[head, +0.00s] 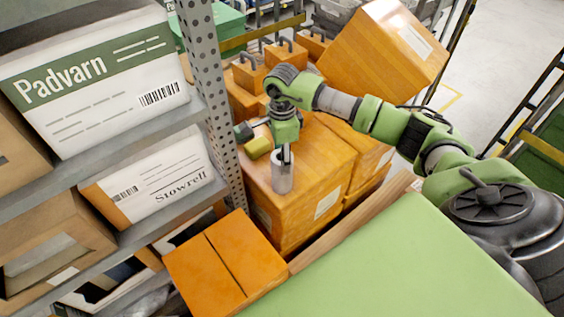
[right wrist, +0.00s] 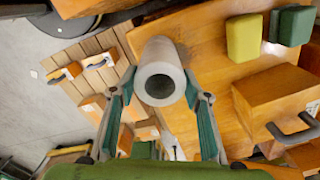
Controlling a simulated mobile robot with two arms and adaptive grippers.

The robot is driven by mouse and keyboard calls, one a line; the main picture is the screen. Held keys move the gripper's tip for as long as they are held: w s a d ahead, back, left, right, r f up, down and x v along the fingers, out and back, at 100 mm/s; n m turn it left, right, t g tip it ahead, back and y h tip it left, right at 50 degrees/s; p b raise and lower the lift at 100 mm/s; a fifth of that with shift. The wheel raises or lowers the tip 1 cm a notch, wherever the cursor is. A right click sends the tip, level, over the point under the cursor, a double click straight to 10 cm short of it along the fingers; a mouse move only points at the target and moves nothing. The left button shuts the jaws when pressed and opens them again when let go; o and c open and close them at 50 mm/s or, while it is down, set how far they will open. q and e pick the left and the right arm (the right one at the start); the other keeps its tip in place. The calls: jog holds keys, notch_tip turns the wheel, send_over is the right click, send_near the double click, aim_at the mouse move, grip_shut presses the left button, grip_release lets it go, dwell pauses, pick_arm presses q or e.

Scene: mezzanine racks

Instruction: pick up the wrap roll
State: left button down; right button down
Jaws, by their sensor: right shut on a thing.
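The wrap roll (head: 282,178) is a pale grey hollow cylinder. It stands upright at the top of an orange-brown box stack (head: 318,168); I cannot tell whether its base touches the box. My right gripper (head: 286,155) comes down on it from above and is shut on its upper part. In the right wrist view the roll (right wrist: 160,52) shows end-on with its dark round hole. The fingers of the right gripper (right wrist: 160,98) lie on either side of it. My left gripper is not in view.
A yellow block (head: 258,147) and a dark green block (head: 243,131) lie beside the roll. A perforated rack post (head: 212,90) stands close on the left, with shelved cartons. A large tilted box (head: 385,50) and padlock-shaped items (head: 285,52) are behind.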

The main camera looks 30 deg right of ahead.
jog(key=s+a+r+b, duration=0.5)
jog(key=s+a+r, duration=0.4)
jog(key=r, duration=0.4)
jog(key=shift+s+a+b, duration=0.15)
jog(key=shift+s+b, duration=0.25)
jog(key=shift+s, duration=0.35)
jog(key=c, duration=1.9)
grip_release()
jog(key=shift+c, duration=1)
